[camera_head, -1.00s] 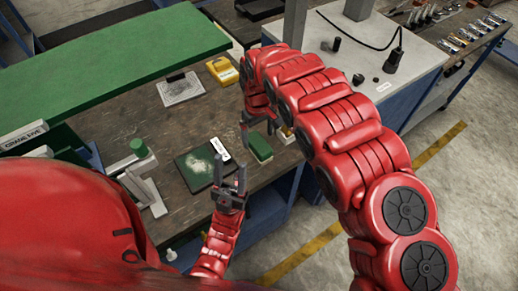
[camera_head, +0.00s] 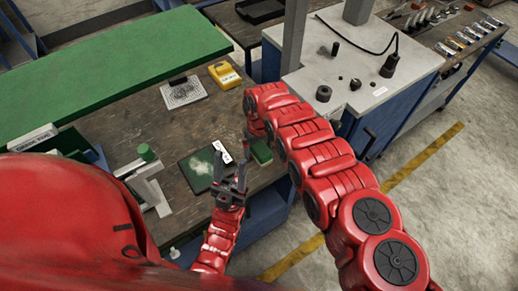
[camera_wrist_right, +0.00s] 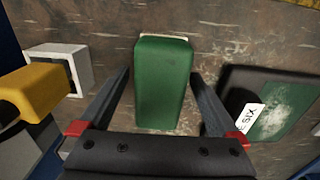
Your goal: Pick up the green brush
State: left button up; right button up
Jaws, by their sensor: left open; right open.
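The green brush (camera_head: 261,152) lies on the brown workbench, just right of a dark board. In the right wrist view the brush (camera_wrist_right: 163,80) is a green block with a pale strip at its far end. My right gripper (camera_wrist_right: 160,74) is open, with one finger on each side of the brush and a gap on both sides. In the head view my right gripper (camera_head: 249,140) is small and partly hidden by its arm. My left gripper (camera_head: 230,172) is open and empty, pointing up in front of the dark board.
The dark board (camera_head: 196,172) carries pale powder and a white label. A yellow block (camera_wrist_right: 30,92) and a white-edged box (camera_wrist_right: 72,60) are left of the brush in the wrist view. A yellow item (camera_head: 225,74) and a metal plate (camera_head: 184,93) lie farther back.

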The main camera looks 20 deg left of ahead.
jog(key=c, duration=1.5)
jog(key=shift+c, duration=0.2)
jog(key=shift+r, duration=0.15)
